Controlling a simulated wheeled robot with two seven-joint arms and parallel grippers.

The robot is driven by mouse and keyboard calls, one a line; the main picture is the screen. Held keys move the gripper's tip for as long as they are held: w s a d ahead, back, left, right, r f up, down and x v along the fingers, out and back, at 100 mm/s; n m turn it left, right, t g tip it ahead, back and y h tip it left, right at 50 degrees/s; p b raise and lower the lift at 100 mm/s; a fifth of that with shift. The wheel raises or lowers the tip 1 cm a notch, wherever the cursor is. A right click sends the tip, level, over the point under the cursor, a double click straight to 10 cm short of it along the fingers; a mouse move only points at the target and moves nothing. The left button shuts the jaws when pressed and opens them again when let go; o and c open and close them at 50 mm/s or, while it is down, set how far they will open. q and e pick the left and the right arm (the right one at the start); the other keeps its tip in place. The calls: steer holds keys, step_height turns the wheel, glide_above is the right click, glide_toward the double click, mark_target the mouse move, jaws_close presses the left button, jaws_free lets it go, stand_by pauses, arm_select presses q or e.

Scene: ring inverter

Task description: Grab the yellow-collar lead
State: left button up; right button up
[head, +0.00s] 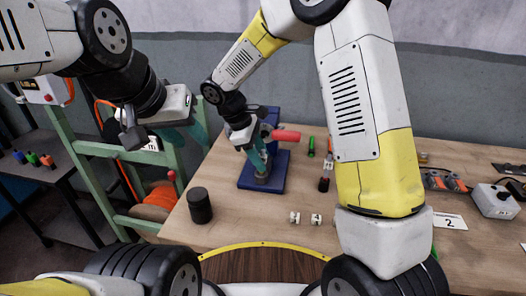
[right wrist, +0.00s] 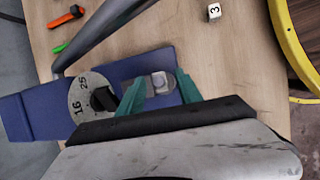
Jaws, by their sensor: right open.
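I cannot make out a lead with a yellow collar in either view. My right gripper (head: 259,160) is over the blue press-like tool (head: 246,178). In the right wrist view, its teal fingers (right wrist: 159,92) are apart, on either side of a small grey block with a bolt (right wrist: 158,82) on the tool's blue base. I cannot tell whether they touch it. Nothing is seen gripped. My left gripper (head: 190,126) hangs at the left, in front of the green frame, away from the table top; its finger gap is unclear.
A black cylinder (head: 200,206) stands on the table's left part. Small white numbered cubes (head: 294,217) lie near the front. A grey box with a knob (head: 495,201) is at the right. An orange cable reel (head: 153,208) is on the green frame (head: 107,151). My right arm hides part of the table.

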mark_target(265, 162)
steer(key=x, duration=0.3)
steer(key=shift+s+d+f, duration=0.15)
steer(key=shift+f, duration=0.05)
steer(key=shift+c, duration=0.2)
jaws_close()
steer(key=shift+r, duration=0.15)
